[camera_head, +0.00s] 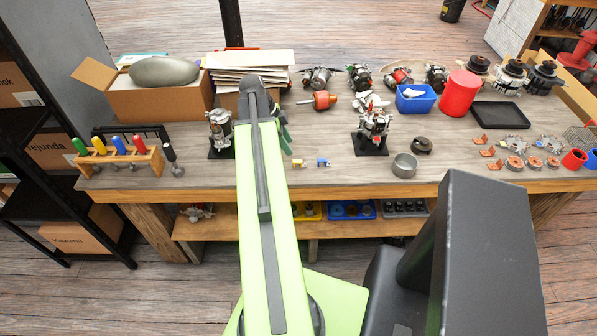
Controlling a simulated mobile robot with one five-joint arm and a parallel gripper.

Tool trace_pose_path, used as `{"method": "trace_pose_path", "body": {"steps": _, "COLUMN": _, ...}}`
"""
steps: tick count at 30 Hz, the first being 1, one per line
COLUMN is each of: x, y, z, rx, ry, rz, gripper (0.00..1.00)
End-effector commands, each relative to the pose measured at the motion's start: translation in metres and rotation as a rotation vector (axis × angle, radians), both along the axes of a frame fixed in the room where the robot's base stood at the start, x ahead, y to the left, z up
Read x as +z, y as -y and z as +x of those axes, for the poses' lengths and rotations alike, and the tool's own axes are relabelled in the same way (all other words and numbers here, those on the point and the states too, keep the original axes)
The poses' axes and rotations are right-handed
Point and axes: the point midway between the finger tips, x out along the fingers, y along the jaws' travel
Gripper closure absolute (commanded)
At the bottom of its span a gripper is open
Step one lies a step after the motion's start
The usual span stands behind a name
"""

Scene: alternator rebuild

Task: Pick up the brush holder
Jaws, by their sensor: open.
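Two small parts lie on the bench just right of my arm: a yellow and white one (298,162) and a blue one (323,162). Either could be the brush holder; they are too small to tell. My green arm reaches over the bench. My gripper (284,137) shows only in part beside the arm, dark and open, behind and left of the two small parts. Nothing shows held in it. The arm hides the bench directly under it.
An alternator on a black stand (374,130) and a grey metal cup (404,165) stand to the right. A screwdriver rack (118,158) and another stand-mounted unit (220,130) are left. A blue bin (415,104) and red cylinder (459,93) stand farther back.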

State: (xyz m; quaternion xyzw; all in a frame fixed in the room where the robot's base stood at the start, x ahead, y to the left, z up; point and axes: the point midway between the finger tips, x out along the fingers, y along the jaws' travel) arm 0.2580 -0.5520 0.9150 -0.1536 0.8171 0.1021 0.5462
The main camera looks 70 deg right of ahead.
Motion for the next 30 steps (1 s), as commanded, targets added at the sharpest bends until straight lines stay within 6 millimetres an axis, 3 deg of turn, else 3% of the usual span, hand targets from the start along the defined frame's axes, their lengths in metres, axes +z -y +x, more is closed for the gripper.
{"method": "trace_pose_path", "body": {"steps": 1, "x": -0.021, "y": 0.001, "z": -0.004, "rx": -0.001, "ry": 0.0, "rz": 0.0, "gripper": 0.58}}
{"method": "trace_pose_path", "body": {"steps": 3, "x": -0.032, "y": 0.003, "z": -0.009, "rx": -0.001, "ry": 0.0, "rz": 0.001, "gripper": 0.58}}
{"method": "trace_pose_path", "body": {"steps": 11, "x": -0.037, "y": 0.006, "z": -0.014, "rx": 0.001, "ry": 0.0, "rz": 0.001, "gripper": 0.58}}
{"method": "trace_pose_path", "body": {"steps": 21, "x": -0.085, "y": 0.012, "z": -0.029, "rx": -0.002, "ry": -0.001, "rz": 0.001, "gripper": 0.58}}
{"method": "trace_pose_path", "body": {"steps": 29, "x": -0.083, "y": 0.013, "z": -0.03, "rx": 0.0, "ry": 0.0, "rz": 0.001, "gripper": 0.58}}
{"method": "trace_pose_path", "body": {"steps": 30, "x": -0.083, "y": 0.013, "z": -0.03, "rx": 0.0, "ry": 0.0, "rz": 0.001, "gripper": 0.63}}
